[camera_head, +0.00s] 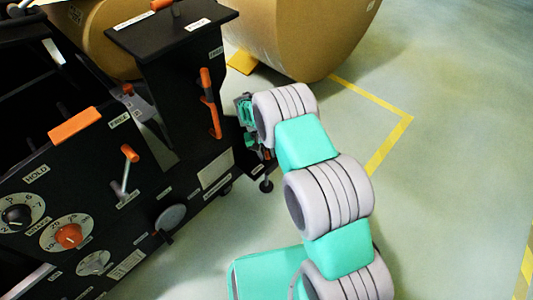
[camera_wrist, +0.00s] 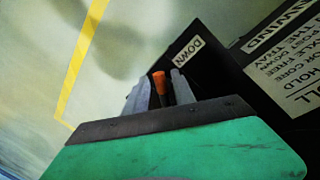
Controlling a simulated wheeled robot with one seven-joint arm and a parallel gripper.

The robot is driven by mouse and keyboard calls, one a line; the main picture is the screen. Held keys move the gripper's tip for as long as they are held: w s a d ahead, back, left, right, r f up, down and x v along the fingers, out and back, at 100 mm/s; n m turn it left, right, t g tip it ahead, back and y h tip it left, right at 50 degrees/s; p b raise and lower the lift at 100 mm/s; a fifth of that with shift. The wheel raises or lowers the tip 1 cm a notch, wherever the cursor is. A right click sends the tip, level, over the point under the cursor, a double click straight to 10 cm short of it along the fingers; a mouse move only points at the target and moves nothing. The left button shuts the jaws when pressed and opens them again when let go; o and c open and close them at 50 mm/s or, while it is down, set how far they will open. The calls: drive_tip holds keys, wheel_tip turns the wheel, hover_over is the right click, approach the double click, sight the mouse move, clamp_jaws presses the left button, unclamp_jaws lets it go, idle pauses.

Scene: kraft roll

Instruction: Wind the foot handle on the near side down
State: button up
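The foot handle shows in the wrist view as a short orange grip (camera_wrist: 158,80), close to a white DOWN label (camera_wrist: 188,52) on the black machine. My gripper (camera_wrist: 160,88) has its two grey fingers on either side of this grip. A narrow dark gap shows between the grip and the right finger, and contact on the left side is unclear. In the head view my gripper (camera_head: 247,115) is at the right end of the machine, mostly behind my wrist. I cannot make out the foot handle there.
The black machine (camera_head: 185,165) carries an orange lever (camera_head: 213,118), another orange-tipped lever (camera_head: 129,154) and dials. A large kraft roll (camera_head: 300,40) stands behind. A yellow line (camera_head: 385,148) marks the floor, which is open to the right.

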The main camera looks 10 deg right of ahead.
drive_tip(key=shift+o, duration=0.7)
wheel_tip(320, 180, up, 8)
drive_tip(key=a+p, duration=0.1)
drive_tip(key=p, duration=0.1)
drive_tip(key=shift+a+f+p, duration=0.2)
drive_tip(key=shift+a+p, duration=0.05)
drive_tip(key=shift+p, duration=0.1)
